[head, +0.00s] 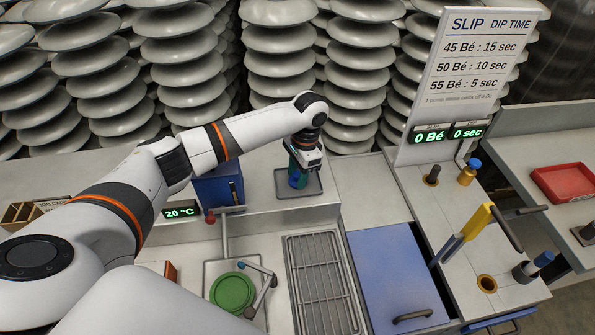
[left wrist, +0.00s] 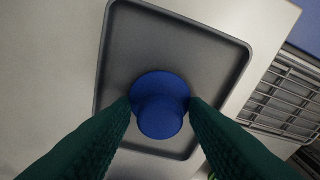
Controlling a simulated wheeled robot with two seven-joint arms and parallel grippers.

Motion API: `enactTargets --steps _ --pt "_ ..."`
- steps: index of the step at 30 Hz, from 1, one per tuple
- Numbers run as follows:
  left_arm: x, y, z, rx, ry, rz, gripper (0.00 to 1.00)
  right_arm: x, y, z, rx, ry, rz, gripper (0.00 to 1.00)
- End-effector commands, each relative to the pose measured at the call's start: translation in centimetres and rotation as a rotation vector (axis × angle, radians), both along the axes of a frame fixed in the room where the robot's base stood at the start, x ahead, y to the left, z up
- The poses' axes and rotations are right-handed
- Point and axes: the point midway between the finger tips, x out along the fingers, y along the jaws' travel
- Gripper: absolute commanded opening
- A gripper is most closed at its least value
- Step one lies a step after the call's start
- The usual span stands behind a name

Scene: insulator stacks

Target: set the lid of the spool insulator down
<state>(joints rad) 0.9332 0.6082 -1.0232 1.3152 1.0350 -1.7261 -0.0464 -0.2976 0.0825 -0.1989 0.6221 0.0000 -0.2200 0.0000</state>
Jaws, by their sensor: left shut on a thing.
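My left gripper (head: 301,163) is over a small grey tray (head: 313,186) in the middle of the head view. It is shut on a round blue piece, the lid (head: 298,180), partly hidden by the gripper. In the left wrist view, the dark green fingertips (left wrist: 161,103) press on both sides of the blue lid (left wrist: 160,122), which has a wide disc and a narrower round knob. The tray (left wrist: 122,60) fills the background there, with a raised rim. I cannot tell whether the lid touches the tray. My right gripper is not in view.
A blue box (head: 216,188) stands left of the tray. A metal rack (head: 321,285), a green disc (head: 233,292) and a blue panel with a handle (head: 395,275) are nearer. A sign (head: 473,60) and a red tray (head: 565,182) are to the right. Stacked grey discs line the back.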

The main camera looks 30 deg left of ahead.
Motion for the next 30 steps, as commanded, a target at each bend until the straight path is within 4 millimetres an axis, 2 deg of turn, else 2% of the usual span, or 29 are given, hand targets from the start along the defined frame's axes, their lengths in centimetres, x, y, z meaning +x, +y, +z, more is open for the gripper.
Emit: enactTargets --steps 5,6,9,20,25,30 --pt "0.0 0.0 -0.1 -0.001 0.001 0.000 0.20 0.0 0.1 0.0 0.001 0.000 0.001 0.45" --pt "0.0 0.0 -0.1 -0.001 -0.001 0.000 0.48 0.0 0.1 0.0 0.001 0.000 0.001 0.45" --pt "0.0 0.0 -0.1 -0.001 -0.001 0.000 0.63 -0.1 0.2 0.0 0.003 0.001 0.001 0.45" --pt "0.1 0.0 0.4 0.000 -0.002 0.000 0.63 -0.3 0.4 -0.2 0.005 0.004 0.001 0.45" --pt "0.5 -0.3 2.9 -0.002 -0.005 -0.001 0.63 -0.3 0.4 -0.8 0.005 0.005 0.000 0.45" --pt "1.0 -0.6 6.6 -0.002 -0.007 0.001 0.63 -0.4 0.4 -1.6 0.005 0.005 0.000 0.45"
